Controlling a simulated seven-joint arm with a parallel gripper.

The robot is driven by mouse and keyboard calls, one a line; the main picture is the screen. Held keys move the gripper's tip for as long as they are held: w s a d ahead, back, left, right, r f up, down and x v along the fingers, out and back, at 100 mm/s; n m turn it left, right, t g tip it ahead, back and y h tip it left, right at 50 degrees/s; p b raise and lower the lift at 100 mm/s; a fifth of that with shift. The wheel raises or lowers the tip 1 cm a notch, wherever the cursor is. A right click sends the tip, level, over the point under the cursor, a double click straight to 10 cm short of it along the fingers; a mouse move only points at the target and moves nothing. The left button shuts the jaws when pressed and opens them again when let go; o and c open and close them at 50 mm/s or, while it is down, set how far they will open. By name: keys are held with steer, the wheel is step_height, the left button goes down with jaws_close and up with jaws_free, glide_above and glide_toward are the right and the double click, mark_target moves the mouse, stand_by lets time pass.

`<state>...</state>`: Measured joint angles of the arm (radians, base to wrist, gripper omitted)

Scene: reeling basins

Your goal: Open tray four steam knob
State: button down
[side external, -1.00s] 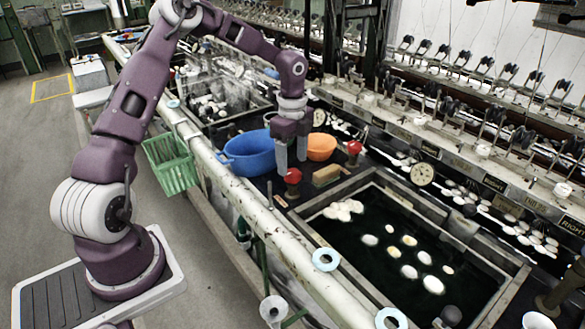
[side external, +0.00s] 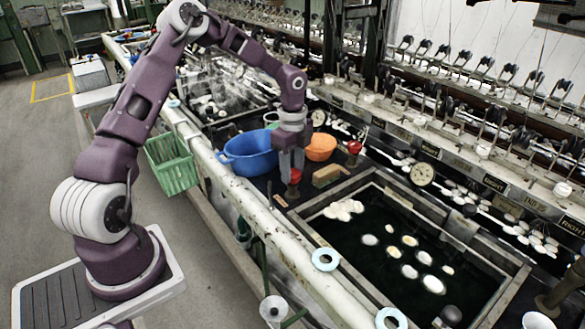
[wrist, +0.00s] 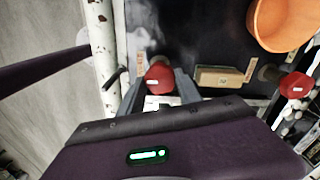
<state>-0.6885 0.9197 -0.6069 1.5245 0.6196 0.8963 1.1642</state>
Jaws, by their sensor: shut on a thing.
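A red knob (side external: 295,176) stands on the dark shelf between the blue basin and the water-filled basin. My gripper (side external: 292,172) points down over this knob, with its fingers on either side of it. In the wrist view the same red knob (wrist: 159,78) sits between the fingertips of my gripper (wrist: 160,88), which is shut on it. A second red knob (side external: 354,147) stands farther back to the right, apart from my gripper; it also shows in the wrist view (wrist: 295,85). I cannot read which tray either knob belongs to.
A blue basin (side external: 248,154) and an orange bowl (side external: 320,147) stand close behind my gripper. A wooden block (side external: 327,175) lies just right of the held knob. A pale pipe (side external: 240,206) runs along the front. The dark water basin (side external: 385,262) holds several cocoons.

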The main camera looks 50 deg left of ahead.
steer(key=n, duration=0.8)
steer(key=shift+n, duration=0.3)
steer(key=n, duration=0.4)
steer(key=shift+n, duration=2.2)
steer(key=c, duration=0.8)
jaws_free()
steer(key=shift+c, duration=0.2)
